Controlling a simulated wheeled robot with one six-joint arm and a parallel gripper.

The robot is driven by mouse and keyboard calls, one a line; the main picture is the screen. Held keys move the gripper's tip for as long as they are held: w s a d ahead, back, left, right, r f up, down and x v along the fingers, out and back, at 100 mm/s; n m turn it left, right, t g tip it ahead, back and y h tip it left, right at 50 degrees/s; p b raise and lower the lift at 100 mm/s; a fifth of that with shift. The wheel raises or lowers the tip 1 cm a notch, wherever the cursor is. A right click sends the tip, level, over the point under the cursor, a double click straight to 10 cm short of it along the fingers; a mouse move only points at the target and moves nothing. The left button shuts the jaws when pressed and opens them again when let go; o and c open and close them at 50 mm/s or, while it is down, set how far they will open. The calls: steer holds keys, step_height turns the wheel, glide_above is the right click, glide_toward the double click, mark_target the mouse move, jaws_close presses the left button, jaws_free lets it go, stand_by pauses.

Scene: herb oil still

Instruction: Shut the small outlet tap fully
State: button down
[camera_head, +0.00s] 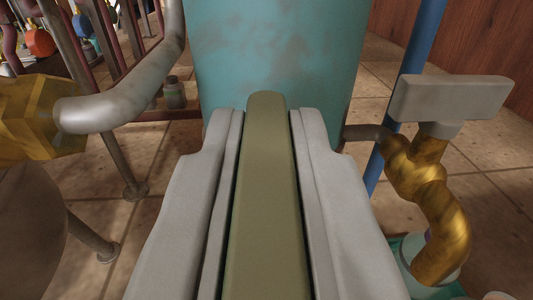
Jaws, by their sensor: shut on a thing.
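A small brass tap (418,165) with a grey block-shaped handle (450,98) is at the right. A short pipe joins it to the teal tank, and its curved spout points down. The handle lies crosswise, about level in the picture. My gripper (266,125) is in the middle foreground, its two grey fingers shut on an olive-green bar (264,200). The bar runs away from me and its rounded end reaches just past the fingertips. I cannot tell what the bar belongs to. My gripper is left of the tap and does not touch its handle.
The teal tank (278,50) stands straight ahead. A blue pole (418,45) rises behind the tap. A grey pipe (135,95) with a brass fitting (28,120) is close at the left. A teal-rimmed vessel (425,285) sits below the spout. Tiled floor shows between.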

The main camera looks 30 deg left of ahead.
mark_target(265, 152)
steer(key=shift+m+t+h, duration=0.55)
steer(key=shift+m+h, duration=0.8)
steer(key=shift+h, duration=0.7)
steer(key=shift+m+t+h, duration=0.55)
steer(key=shift+m+h, duration=0.8)
steer(key=shift+h, duration=0.7)
steer(key=shift+m+g+h, duration=0.2)
steer(key=shift+m+h, duration=0.8)
steer(key=shift+h, duration=0.55)
steer(key=shift+m+g+h, duration=0.2)
steer(key=shift+m+h, duration=0.8)
steer(key=shift+h, duration=0.85)
steer(key=c, duration=1.5)
jaws_free()
steer(key=shift+o, duration=0.2)
steer(key=shift+r, duration=0.15)
step_height(265, 152, up, 10)
steer(key=shift+f, duration=0.15)
